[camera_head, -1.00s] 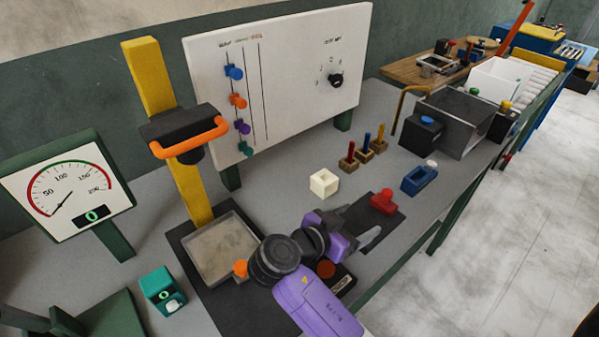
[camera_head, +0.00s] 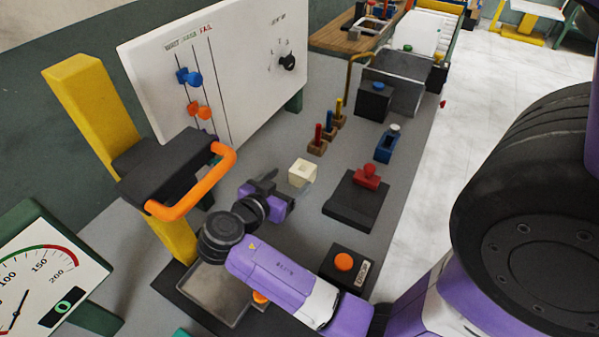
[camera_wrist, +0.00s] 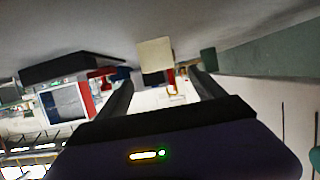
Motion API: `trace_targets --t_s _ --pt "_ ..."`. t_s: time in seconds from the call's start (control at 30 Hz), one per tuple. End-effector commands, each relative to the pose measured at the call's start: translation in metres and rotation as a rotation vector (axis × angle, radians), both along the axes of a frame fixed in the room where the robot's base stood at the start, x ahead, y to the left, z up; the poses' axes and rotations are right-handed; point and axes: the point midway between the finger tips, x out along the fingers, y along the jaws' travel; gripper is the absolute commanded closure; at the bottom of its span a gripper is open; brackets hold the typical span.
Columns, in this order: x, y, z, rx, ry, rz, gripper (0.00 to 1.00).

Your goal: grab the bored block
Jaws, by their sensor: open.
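The bored block is a small cream cube (camera_head: 302,173) with a dark hole in its top, sitting on the grey bench in the head view. My gripper (camera_head: 290,187) is open just on the near left side of it, with its fingers pointing toward the block. In the wrist view the block (camera_wrist: 155,55) shows beyond and between the two open fingers (camera_wrist: 158,88), and that view is upside down. No contact between the fingers and the block is clear.
A black pad with a red stamp (camera_head: 367,177) lies right of the block. Small wooden stands with coloured pegs (camera_head: 317,147) are behind it. A black box with an orange button (camera_head: 343,262) is nearer. The press with an orange handle (camera_head: 192,182) stands left.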

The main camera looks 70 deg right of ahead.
Motion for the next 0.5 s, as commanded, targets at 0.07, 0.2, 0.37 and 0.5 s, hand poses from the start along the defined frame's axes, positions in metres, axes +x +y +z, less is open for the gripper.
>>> trace_targets --t_s 0.07,0.2,0.37,0.5 --pt "-0.006 -0.012 -0.005 -0.001 0.006 -0.01 0.22" --pt "-0.007 -0.021 -0.009 -0.001 0.004 -0.007 0.22" --pt "-0.01 -0.034 -0.013 -0.001 0.006 -0.009 0.22" --pt "-0.016 -0.055 -0.02 -0.001 0.006 -0.009 0.22"
